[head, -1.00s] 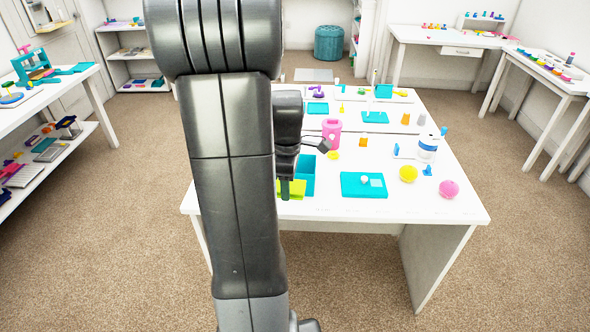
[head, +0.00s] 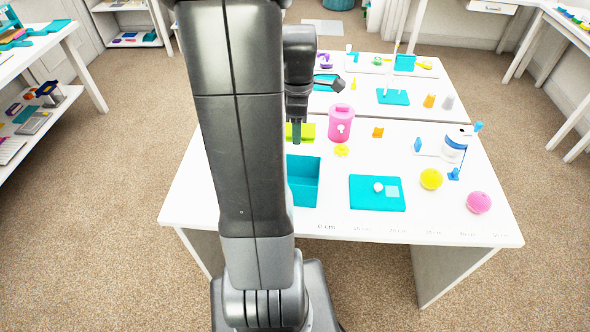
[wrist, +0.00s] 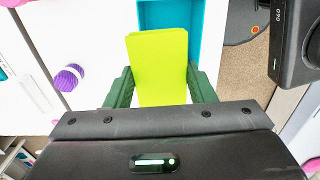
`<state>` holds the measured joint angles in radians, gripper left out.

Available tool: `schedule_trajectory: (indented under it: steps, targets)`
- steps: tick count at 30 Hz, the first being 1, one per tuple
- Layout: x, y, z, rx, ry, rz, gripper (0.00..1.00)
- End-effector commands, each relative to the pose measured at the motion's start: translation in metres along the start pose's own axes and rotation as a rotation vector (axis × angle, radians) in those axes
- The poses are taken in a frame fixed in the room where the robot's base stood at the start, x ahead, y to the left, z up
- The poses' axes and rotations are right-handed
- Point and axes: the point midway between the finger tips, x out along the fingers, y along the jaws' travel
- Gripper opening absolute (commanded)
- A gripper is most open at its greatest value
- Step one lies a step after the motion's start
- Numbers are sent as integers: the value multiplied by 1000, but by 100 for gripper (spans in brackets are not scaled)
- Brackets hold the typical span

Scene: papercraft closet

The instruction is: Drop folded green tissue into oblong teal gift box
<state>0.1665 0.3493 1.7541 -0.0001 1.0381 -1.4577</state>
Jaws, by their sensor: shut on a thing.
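The folded green tissue (head: 306,131) is a flat yellow-green rectangle. It also shows in the wrist view (wrist: 158,65), between the two dark green fingers. My gripper (head: 297,140) is shut on it and points down. The oblong teal gift box (head: 304,185) is open-topped and stands on the table, its left part hidden behind my arm. In the head view the tissue appears beyond the box's far edge. In the wrist view the tissue overlaps part of the box (wrist: 206,30). The height of the tissue above the box is hard to tell.
A pink canister (head: 340,124) stands just right of the tissue. A flat teal tray (head: 377,203) lies right of the box, with yellow (head: 431,179) and pink (head: 479,202) balls farther right. A white-and-blue bottle (head: 456,142) stands behind them.

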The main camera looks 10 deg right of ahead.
Motion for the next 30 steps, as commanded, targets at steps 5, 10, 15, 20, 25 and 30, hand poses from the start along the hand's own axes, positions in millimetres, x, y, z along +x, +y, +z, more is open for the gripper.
schedule_trajectory:
  steps: [5,10,15,20,25,30]
  targets:
    - [12,0,0,0,0,0,29]
    - [32,0,0,0,0,-1,29]
    - [52,0,0,0,0,-1,29]
    - [60,0,0,0,0,0,29]
    - [59,0,0,0,0,0,29]
    - [59,0,0,0,0,0,65]
